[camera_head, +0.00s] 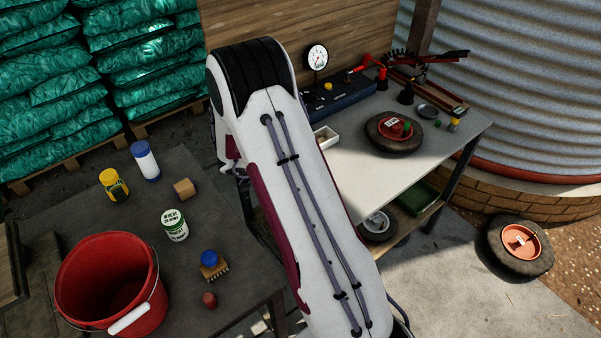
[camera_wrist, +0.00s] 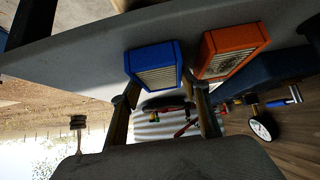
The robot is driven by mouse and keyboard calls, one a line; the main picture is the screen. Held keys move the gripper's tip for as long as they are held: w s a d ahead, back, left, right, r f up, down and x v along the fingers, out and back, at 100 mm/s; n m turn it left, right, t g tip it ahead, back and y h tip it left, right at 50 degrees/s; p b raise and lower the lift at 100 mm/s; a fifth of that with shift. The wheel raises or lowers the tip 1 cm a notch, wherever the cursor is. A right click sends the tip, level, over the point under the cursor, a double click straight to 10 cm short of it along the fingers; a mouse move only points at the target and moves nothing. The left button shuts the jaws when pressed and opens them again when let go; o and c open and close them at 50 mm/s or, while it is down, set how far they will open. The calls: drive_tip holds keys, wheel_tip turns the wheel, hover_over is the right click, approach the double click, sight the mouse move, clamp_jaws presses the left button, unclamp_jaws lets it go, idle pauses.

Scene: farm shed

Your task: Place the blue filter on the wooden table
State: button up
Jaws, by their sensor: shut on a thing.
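In the wrist view the blue filter (camera_wrist: 152,62) is a box with a blue frame and a pale pleated face. My gripper (camera_wrist: 160,86) is shut on it, with one finger at each side. An orange filter (camera_wrist: 232,42) of like shape is close beside it, next to the right finger. The wrist view is turned over, and a grey surface (camera_wrist: 60,55) runs behind both filters. I cannot tell whether the blue filter touches it. In the head view my arm hides the gripper and both filters. A dark table (camera_head: 95,195) stands at the left.
The dark table holds a red bucket (camera_head: 108,280), a yellow jar (camera_head: 113,185), a white bottle (camera_head: 145,160), a can (camera_head: 174,224) and a brush (camera_head: 213,266). The pale bench (camera_head: 370,175) carries a dial gauge (camera_head: 316,57) and a wheel (camera_head: 394,132). Green sacks (camera_head: 140,50) stand behind.

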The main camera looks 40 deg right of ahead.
drive_tip(key=shift+f, duration=0.1)
drive_tip(key=o, duration=1.2)
drive_tip(key=shift+v, duration=0.9)
drive_tip(key=v, duration=1)
drive_tip(key=shift+r, duration=0.25)
drive_tip(key=shift+a, duration=0.1)
